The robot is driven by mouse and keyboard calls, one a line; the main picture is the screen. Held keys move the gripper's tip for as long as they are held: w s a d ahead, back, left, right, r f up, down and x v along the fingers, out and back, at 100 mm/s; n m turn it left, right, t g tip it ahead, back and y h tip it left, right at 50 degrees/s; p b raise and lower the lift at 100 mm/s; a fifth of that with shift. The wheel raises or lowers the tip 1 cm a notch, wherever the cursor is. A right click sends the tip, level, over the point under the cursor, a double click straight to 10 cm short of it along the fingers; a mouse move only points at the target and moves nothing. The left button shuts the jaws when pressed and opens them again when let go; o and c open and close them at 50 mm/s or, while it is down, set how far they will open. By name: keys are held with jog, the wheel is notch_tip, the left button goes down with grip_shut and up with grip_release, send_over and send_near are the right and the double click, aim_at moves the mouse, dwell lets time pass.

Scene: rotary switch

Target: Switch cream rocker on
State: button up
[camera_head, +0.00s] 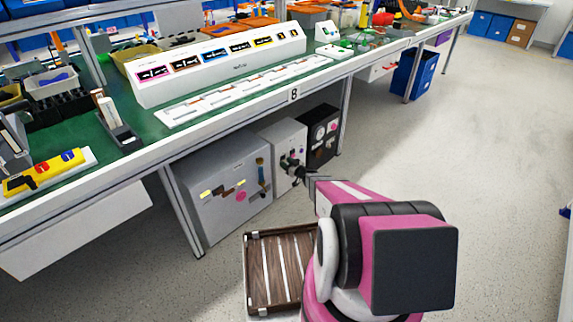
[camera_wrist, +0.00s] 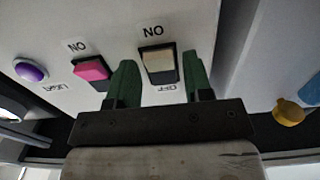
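The cream rocker (camera_wrist: 159,60) sits in a dark frame on a white panel in the wrist view. An upside-down ON label is above it and an OFF label below it in the picture. I cannot tell which way it is tilted. My gripper (camera_wrist: 160,63) is open, its two green fingers on either side of the rocker, with nothing between them but the view of it. I cannot tell whether they touch the panel. In the head view my gripper (camera_head: 302,172) is at the front of the white cabinet (camera_head: 290,138) under the table; the rocker cannot be made out there.
A pink rocker (camera_wrist: 92,69) and a purple button (camera_wrist: 31,70) are left of the cream one. A yellow knob (camera_wrist: 289,112) is at the right. A grey cabinet (camera_head: 222,190) and a black box (camera_head: 322,135) flank the white cabinet. A slatted wooden crate (camera_head: 279,270) stands on the floor.

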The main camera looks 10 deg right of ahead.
jog(key=c, duration=0.6)
jog(key=shift+f+t+y, duration=0.1)
jog(key=shift+t+y, duration=0.2)
jog(key=shift+t, duration=0.2)
jog(key=o, duration=0.9)
jog(key=v, duration=1)
jog(key=shift+s+d, duration=0.2)
jog(key=shift+s, duration=0.1)
